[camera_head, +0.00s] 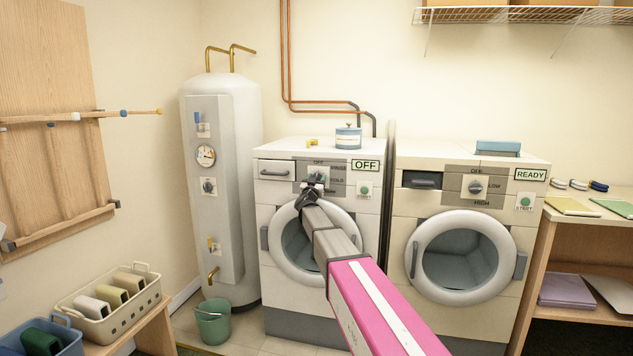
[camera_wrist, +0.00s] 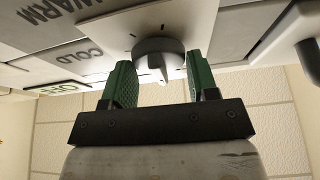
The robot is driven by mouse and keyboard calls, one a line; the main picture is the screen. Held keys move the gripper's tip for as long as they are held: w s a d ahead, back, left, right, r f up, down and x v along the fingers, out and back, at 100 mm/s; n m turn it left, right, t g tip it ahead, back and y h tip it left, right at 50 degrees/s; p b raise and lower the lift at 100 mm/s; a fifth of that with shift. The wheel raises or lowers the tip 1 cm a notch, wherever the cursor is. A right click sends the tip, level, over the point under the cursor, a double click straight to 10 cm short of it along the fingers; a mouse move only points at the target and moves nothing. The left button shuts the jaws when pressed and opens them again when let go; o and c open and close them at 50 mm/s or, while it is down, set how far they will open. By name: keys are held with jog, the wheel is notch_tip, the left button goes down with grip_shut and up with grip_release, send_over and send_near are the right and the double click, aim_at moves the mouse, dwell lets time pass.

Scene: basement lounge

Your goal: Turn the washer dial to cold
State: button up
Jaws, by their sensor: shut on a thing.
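The washer (camera_head: 272,225) is the left one of two white front-loading machines, with an OFF sign on its panel. My gripper (camera_head: 312,188) is at the washer's control panel, covering most of the dial in the head view. In the wrist view the grey dial (camera_wrist: 160,58) sits between the two green fingers of my gripper (camera_wrist: 158,68), which is shut on it. A ridge on the dial's face shows between the fingers. The printed COLD label (camera_wrist: 77,54) and WARM label (camera_wrist: 50,28) lie left of the dial there. Which mark the dial points to is not clear.
A dryer (camera_head: 408,245) with a READY sign and its own dial stands close on the right. A START button (camera_head: 364,189) is right of the washer dial. A water heater (camera_head: 222,180) and green bucket (camera_head: 213,325) stand left.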

jog(key=m+g+h, duration=0.1)
jog(key=m, duration=0.3)
jog(key=m+g+h, duration=0.1)
jog(key=m+h, duration=0.1)
jog(key=m, duration=0.1)
jog(key=shift+a+m, duration=0.1)
jog(key=shift+m, duration=0.3)
jog(key=m+g, duration=0.1)
jog(key=m, duration=0.2)
jog(key=m+g+h, duration=0.1)
jog(key=m, duration=0.2)
jog(key=shift+g+h, duration=0.3)
jog(key=shift+g, duration=0.1)
jog(key=m+g, duration=0.2)
jog(key=m, duration=0.3)
jog(key=m+g+y, duration=0.1)
jog(key=m, duration=0.3)
jog(key=shift+m, duration=0.3)
jog(key=o, duration=0.9)
